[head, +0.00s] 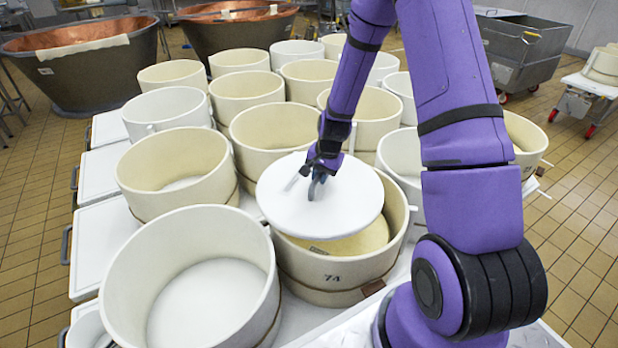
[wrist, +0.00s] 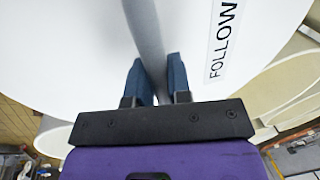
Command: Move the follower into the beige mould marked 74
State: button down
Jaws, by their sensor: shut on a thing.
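The follower (head: 345,205) is a white round disc with a grey bar handle. My gripper (head: 318,180) is shut on that handle and holds the disc a little tilted. In the wrist view the fingers (wrist: 156,85) close on the bar, beside a label reading "FOLLOW" on the disc (wrist: 70,60). The beige mould marked 74 (head: 330,278) stands directly below, at the front. The disc covers the left and back part of its opening, and its left edge overlaps the rim. The mould's inside shows as a yellowish crescent at the right and front. Contact with the rim cannot be told.
A large white mould (head: 190,290) stands close at the front left, and a beige mould (head: 175,170) behind it. Several more beige and white moulds crowd the table behind. Copper vats (head: 75,60) stand at the back left. A grey metal cart (head: 525,50) is at the back right.

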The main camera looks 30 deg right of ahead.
aim_at(343, 190)
jog(key=s+d+m, duration=0.1)
jog(key=m, duration=0.1)
jog(key=d+m, duration=0.2)
jog(key=s+d+r+m+h, duration=0.1)
jog(key=d+m, duration=0.1)
jog(key=m, duration=0.1)
jog(key=shift+s+r, duration=0.1)
jog(key=shift+s, duration=0.25)
jog(key=shift+f, duration=8.05)
jog(key=shift+f, duration=0.85)
jog(key=c, duration=1)
grip_release()
jog(key=r, duration=0.3)
jog(key=s+r, duration=0.1)
jog(key=r, duration=0.3)
jog(key=s+r, duration=0.1)
jog(key=r, duration=0.2)
jog(key=shift+r, duration=0.3)
